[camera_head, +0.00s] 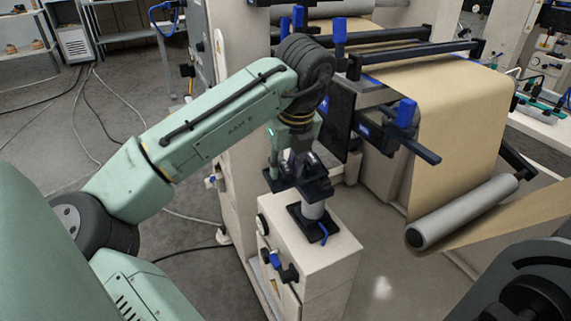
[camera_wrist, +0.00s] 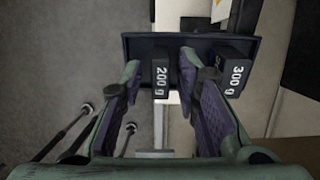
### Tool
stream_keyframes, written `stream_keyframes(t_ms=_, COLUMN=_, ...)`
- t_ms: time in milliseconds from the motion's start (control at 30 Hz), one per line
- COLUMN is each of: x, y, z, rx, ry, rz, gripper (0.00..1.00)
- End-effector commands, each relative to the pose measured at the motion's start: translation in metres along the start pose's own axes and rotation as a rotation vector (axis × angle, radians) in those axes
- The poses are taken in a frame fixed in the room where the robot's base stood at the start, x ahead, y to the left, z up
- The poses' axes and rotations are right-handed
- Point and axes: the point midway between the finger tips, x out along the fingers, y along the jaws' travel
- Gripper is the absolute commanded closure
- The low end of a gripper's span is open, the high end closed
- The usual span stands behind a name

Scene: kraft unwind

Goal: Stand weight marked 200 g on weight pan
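The 200 g weight (camera_wrist: 161,78) is a dark block with a white label. It stands on a dark tray (camera_wrist: 137,45) in the wrist view, between the two fingers of my gripper (camera_wrist: 160,68). The fingers are open, with a visible gap on each side of the weight. In the head view my gripper (camera_head: 303,166) is above the pale cabinet, and the weights cannot be made out there. I cannot tell which part is the weight pan.
The 300 g weight (camera_wrist: 235,75) stands close to the right finger. The kraft web and a grey roller (camera_head: 465,210) are to the right.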

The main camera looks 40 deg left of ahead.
Motion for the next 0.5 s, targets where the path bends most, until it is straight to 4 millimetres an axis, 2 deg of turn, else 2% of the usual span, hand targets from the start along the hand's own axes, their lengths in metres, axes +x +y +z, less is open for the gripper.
stream_keyframes(t_ms=367, x=-0.001, y=0.000, z=0.000, rx=0.000, ry=0.001, rz=0.000, gripper=0.64)
stream_keyframes(t_ms=500, x=-0.013, y=-0.001, z=0.000, rx=0.001, ry=-0.001, rz=-0.001, gripper=0.64)
